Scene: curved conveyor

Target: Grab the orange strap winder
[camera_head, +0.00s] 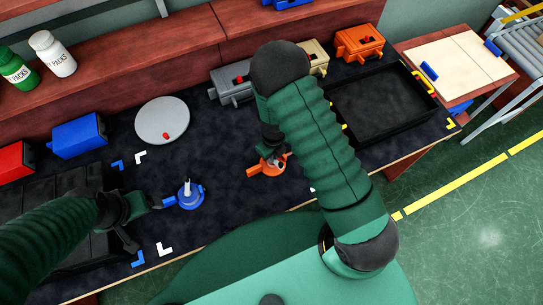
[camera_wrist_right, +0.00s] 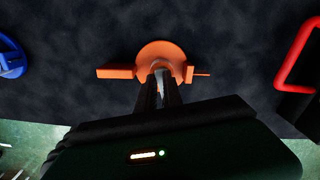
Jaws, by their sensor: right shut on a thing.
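The orange strap winder (camera_head: 268,166) lies on the dark table mat near the middle in the head view, partly hidden by my right arm. In the wrist view the winder (camera_wrist_right: 160,52) shows as a round orange body with an arm to each side. My right gripper (camera_wrist_right: 159,88) is shut on the upright grey part at its centre. In the head view the right gripper (camera_head: 270,148) is mostly covered by its own arm. My left gripper (camera_head: 142,222) is at the left with its fingers spread and empty, beside a blue strap winder (camera_head: 190,196).
A grey round plate (camera_head: 162,120) lies behind on the mat. Grey (camera_head: 230,82), orange (camera_head: 359,43), blue (camera_head: 79,136) and red (camera_head: 14,160) box-like devices line the back. A red bar (camera_wrist_right: 298,55) shows in the wrist view.

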